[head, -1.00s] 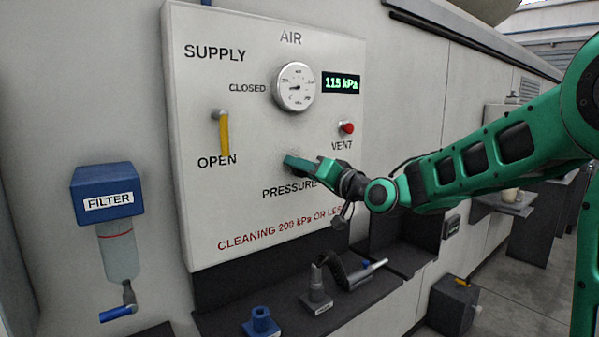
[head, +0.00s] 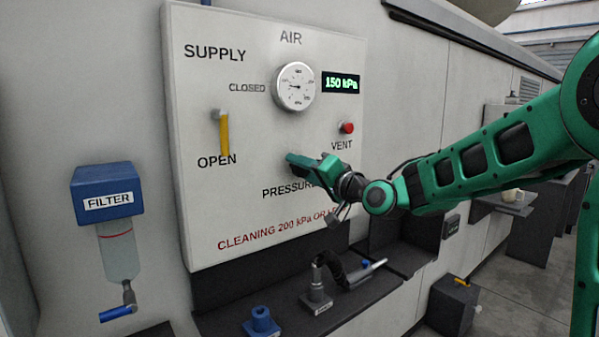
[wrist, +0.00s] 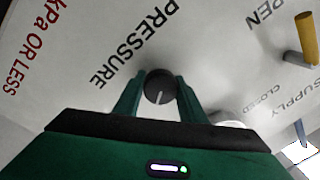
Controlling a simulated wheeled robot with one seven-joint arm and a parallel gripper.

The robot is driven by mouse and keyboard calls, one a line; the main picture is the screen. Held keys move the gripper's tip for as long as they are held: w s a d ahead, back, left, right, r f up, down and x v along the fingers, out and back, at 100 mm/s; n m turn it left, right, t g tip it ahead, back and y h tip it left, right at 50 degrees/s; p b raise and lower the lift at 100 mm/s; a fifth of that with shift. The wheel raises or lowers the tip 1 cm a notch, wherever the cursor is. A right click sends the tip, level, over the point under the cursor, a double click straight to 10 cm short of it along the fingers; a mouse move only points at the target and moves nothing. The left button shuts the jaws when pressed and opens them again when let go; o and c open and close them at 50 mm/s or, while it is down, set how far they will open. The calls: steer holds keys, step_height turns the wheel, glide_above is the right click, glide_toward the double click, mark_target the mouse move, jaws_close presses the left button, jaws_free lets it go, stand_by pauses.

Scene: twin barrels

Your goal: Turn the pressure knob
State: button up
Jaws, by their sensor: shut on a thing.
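The pressure knob (wrist: 159,88) is a dark round knob with a pale pointer line, in the middle of the wrist view. My gripper (wrist: 158,92) has one green finger on each side of it and is shut on it. In the head view my gripper (head: 296,160) reaches the panel just above the PRESSURE label and hides the knob. The green digital display (head: 341,84) reads 150 kPa. The round air gauge (head: 295,86) sits left of the display, above my gripper.
The yellow supply lever (head: 224,134) hangs down near OPEN, left of my gripper. The red vent button (head: 347,128) is close above my wrist. A blue filter (head: 106,190) is at the left. A hose nozzle (head: 368,272) lies on the dark ledge below.

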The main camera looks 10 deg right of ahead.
steer(key=o, duration=1)
steer(key=shift+w+d+f, duration=0.1)
steer(key=shift+w+d, duration=0.05)
steer(key=shift+d, duration=0.15)
steer(key=shift+a, duration=0.1)
steer(key=v, duration=1)
steer(key=shift+s, duration=0.35)
